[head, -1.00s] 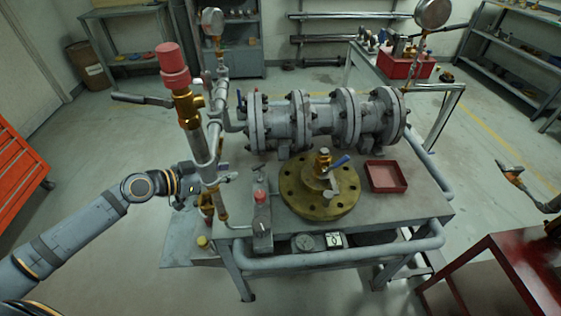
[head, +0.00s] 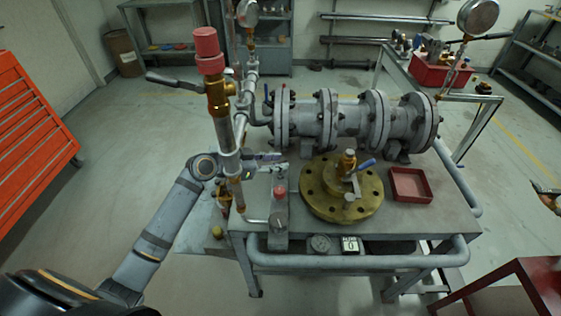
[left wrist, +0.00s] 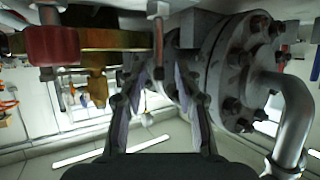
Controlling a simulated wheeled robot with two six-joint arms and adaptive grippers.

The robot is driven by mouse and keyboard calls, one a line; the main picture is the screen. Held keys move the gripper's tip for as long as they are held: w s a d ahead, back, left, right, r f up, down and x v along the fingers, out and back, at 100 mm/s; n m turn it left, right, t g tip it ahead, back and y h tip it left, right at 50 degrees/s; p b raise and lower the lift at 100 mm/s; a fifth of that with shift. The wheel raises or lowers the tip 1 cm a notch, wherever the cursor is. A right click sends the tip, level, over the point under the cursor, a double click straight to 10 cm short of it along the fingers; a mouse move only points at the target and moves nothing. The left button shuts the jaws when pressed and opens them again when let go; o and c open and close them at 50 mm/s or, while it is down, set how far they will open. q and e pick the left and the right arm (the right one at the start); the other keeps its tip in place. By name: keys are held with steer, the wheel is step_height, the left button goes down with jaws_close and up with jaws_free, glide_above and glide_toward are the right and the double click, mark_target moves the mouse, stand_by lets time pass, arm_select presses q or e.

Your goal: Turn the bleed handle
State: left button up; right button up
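A grey lever handle (head: 175,83) sticks out left from a brass valve (head: 220,95) under a red cap, on an upright pipe at the table's left end. Another valve, with a blue handle (head: 366,164), stands on the brass flange. I cannot tell which one is the bleed handle. My left gripper (head: 262,158) is beside the upright pipe, low down and partly hidden by it. In the left wrist view its fingers (left wrist: 158,78) are apart, with a thin pipe (left wrist: 158,40) showing between them.
The flanged grey pipe body (head: 345,120) fills the table's back. A red tray (head: 410,186) lies right of the brass flange (head: 325,195). A gauge (head: 478,17) rises at the back right. A red cabinet (head: 30,140) stands left, with clear floor between.

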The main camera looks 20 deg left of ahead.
arm_select(q)
steer(key=shift+w+d+f, duration=0.25)
steer(key=shift+w+d, duration=0.25)
steer(key=shift+f, duration=0.1)
steer(key=shift+c, duration=0.4)
jaws_close()
steer(key=shift+w+f+b, duration=0.1)
steer(key=shift+f+b, duration=0.05)
steer(key=shift+b, duration=0.2)
steer(key=m+g+h+b, duration=0.2)
steer(key=m+g+b, duration=0.1)
steer(key=b, duration=0.4)
steer(key=shift+f+m+h, duration=0.1)
steer(key=shift+m+h, duration=0.2)
steer(key=shift+m+g+h+b, duration=0.4)
steer(key=shift+m+g+b, duration=0.25)
steer(key=shift+g, duration=0.15)
steer(key=shift+m+g, duration=0.25)
steer(key=shift+g, duration=0.05)
steer(key=shift+r+m+g+b, duration=0.2)
steer(key=shift+m+g+b, duration=0.3)
steer(key=shift+g+b, duration=0.2)
arm_select(e)
steer(key=w+f, duration=0.3)
steer(key=f, duration=0.5)
steer(key=shift+a+f, duration=0.25)
steer(key=shift+f, duration=0.05)
